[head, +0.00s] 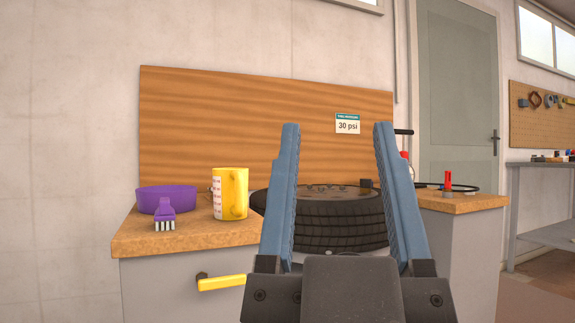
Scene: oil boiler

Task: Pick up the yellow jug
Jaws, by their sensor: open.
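The yellow jug (236,196) stands upright on the left part of the wooden worktop. It has pale markings on its left side and a handle on the side facing me. My gripper (338,128) is open and empty in the foreground, fingers pointing up in the picture. The jug is to the left of my gripper, apart from it and farther back.
A purple bowl (166,200) and a purple brush (164,213) sit left of the jug. A yellow drawer handle (222,283) sticks out below the worktop (150,240). A wooden backboard (230,110) stands behind.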

